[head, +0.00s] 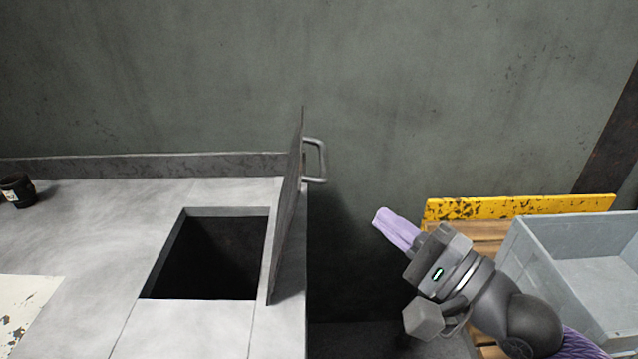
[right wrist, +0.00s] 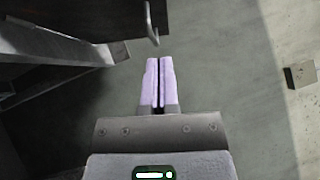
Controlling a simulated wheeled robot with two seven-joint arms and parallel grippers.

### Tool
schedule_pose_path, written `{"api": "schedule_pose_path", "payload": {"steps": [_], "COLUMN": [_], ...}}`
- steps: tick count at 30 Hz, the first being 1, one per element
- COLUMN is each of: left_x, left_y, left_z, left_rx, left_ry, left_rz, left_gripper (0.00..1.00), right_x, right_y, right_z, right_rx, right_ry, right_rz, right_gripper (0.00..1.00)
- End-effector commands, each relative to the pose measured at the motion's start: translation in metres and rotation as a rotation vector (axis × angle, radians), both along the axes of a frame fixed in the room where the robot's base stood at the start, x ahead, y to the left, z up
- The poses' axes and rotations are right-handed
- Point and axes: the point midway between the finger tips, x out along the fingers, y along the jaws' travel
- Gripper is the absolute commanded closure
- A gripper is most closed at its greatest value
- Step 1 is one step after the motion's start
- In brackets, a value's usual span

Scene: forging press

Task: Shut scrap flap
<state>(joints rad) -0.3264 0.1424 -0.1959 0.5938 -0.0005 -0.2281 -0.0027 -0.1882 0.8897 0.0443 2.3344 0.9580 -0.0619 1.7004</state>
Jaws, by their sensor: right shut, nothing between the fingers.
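The scrap flap (head: 286,215) stands open, nearly upright, at the right edge of the square opening (head: 210,255) in the grey bench top. Its metal handle (head: 317,160) sticks out to the right from the upper part of the flap. My right gripper (head: 384,221) is shut and empty, to the right of the flap and lower in the picture than the handle, apart from both. In the right wrist view, the handle (right wrist: 151,24) shows just beyond the closed purple fingertips (right wrist: 158,62). My left gripper is not in view.
A grey bin (head: 530,245) and a yellow-edged wooden pallet (head: 520,205) stand at the right, behind and beside my right arm. A dark jar (head: 18,191) is on the bench (head: 95,215) at the far left. A gap lies between bench and pallet.

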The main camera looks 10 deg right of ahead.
Motion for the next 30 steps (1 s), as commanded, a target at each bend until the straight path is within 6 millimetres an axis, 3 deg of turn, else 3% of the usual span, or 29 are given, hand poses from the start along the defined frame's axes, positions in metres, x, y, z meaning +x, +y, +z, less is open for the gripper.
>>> {"api": "schedule_pose_path", "payload": {"steps": [9, 18, 30], "left_x": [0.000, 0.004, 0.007], "left_y": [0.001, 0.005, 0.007], "left_z": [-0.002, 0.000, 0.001], "left_rx": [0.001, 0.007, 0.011], "left_ry": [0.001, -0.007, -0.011], "left_rz": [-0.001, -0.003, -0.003], "left_gripper": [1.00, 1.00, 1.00], "right_x": [0.055, 0.061, 0.061], "right_y": [0.036, 0.071, 0.073], "right_z": [0.013, 0.022, 0.023], "right_rx": [0.003, 0.000, -0.003], "right_ry": [-0.002, 0.001, 0.001], "right_rz": [0.003, 0.003, 0.001], "right_gripper": [1.00, 1.00, 1.00]}}
